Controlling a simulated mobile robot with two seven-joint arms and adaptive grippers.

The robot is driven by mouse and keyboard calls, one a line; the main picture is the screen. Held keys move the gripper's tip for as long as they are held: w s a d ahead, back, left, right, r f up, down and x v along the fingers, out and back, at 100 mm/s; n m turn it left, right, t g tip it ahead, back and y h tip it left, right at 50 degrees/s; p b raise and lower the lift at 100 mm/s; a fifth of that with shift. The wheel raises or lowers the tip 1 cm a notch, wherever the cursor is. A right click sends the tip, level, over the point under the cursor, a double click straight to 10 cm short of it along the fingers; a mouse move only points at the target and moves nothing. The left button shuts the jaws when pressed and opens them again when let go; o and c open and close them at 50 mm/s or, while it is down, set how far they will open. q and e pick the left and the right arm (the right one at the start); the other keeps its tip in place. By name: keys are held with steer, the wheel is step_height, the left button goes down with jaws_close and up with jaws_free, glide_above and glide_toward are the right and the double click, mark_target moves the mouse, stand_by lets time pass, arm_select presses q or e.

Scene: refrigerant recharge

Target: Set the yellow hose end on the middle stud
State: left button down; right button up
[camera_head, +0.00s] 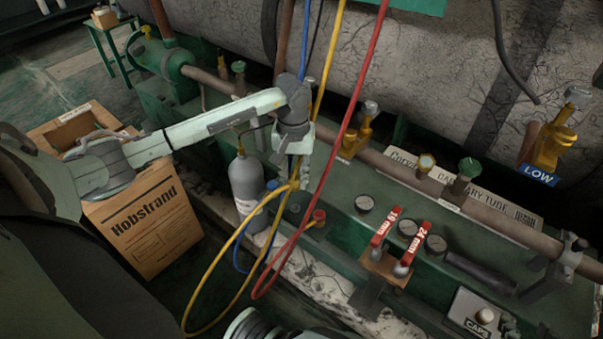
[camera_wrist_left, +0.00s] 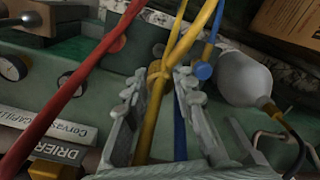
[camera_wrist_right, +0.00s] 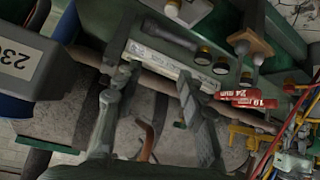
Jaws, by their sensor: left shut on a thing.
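My left gripper (camera_head: 297,174) points down beside the hanging hoses and is shut on the yellow hose end (camera_head: 294,186). In the left wrist view the yellow hose end (camera_wrist_left: 160,72) is between the fingertips, between a blue hose end (camera_wrist_left: 203,70) and a red hose end (camera_wrist_left: 118,43). In the head view the blue end (camera_head: 272,185) is left of it and the red end (camera_head: 319,215) is to its lower right. The middle stud is hidden; I cannot tell whether the yellow end touches it. My right gripper (camera_wrist_right: 156,74) is open and empty.
The yellow hose (camera_head: 230,240), red hose (camera_head: 345,125) and blue hose (camera_head: 240,245) loop close around the left gripper. A grey cylinder (camera_head: 247,180) stands to its left. Red-handled wrenches (camera_head: 382,232), gauges and a caps box (camera_head: 480,312) are to the right. A Hobstrand carton (camera_head: 150,225) lies below the left arm.

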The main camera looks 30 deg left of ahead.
mark_target(295, 205)
arm_select(q)
steer(key=shift+f, duration=0.45)
steer(key=shift+f+b, duration=0.85)
steer(key=shift+f, duration=0.7)
steer(key=shift+f+b, duration=0.7)
steer(key=shift+b, duration=0.15)
steer(key=shift+f+b, duration=0.45)
steer(key=shift+f, duration=0.05)
arm_select(e)
steer(key=w+a+r+t+y, duration=0.1)
steer(key=a+r+t+y, duration=0.2)
steer(key=r, duration=0.6)
steer(key=w+a+r+t+y, duration=0.2)
steer(key=a+r+t+y, duration=0.1)
steer(key=a+r+t, duration=0.4)
steer(key=shift+a+r+n+y, duration=0.35)
steer(key=shift+a+r, duration=0.25)
steer(key=shift+r, duration=0.75)
arm_select(q)
steer(key=shift+b, duration=0.55)
arm_select(e)
steer(key=shift+f, duration=0.6)
arm_select(q)
steer(key=shift+f+b, duration=0.8)
steer(key=shift+f, duration=0.1)
arm_select(e)
steer(key=shift+f, duration=0.8)
